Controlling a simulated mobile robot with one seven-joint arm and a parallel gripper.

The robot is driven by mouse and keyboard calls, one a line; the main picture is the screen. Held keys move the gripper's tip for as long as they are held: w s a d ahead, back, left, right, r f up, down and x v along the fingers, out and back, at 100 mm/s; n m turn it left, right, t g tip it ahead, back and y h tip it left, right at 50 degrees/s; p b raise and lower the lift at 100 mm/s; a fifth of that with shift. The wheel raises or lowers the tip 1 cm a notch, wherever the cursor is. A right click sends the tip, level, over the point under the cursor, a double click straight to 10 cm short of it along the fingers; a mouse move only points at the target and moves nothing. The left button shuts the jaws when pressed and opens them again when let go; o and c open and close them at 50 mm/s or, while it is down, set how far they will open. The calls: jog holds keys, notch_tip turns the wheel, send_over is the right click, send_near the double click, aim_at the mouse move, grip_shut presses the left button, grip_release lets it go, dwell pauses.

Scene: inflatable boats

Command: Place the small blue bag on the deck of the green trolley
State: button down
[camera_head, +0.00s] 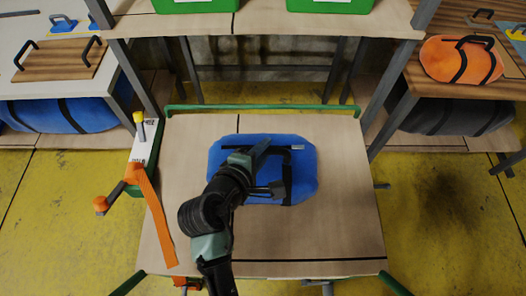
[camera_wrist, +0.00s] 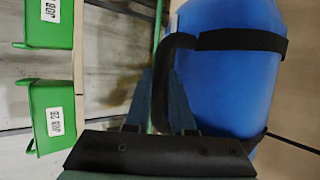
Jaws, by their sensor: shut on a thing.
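The small blue bag (camera_head: 301,178) has black straps and a black handle. In the head view it lies over the middle of the wooden deck of the green trolley (camera_head: 320,235); I cannot tell whether it touches the deck. My gripper (camera_head: 275,172) reaches over the bag from below left and is shut on its handle. In the wrist view the fingers (camera_wrist: 164,98) are on either side of the black handle, beside the blue bag (camera_wrist: 232,75). Part of the bag is hidden under my gripper in the head view.
An orange strap (camera_head: 156,215) hangs along the trolley's left edge. A workbench (camera_head: 275,20) with green bins (camera_head: 193,5) stands behind. Blue bags (camera_head: 60,115) lie under the left table. An orange bag (camera_head: 461,61) lies on the right table. The deck's front is clear.

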jog(key=shift+w+f+b, duration=0.1)
jog(key=shift+f+b, duration=0.3)
jog(key=shift+f, duration=2.4)
jog(key=c, duration=1.2)
grip_release()
jog(key=shift+f, duration=0.25)
jog(key=o, duration=0.4)
jog(key=shift+o, duration=0.2)
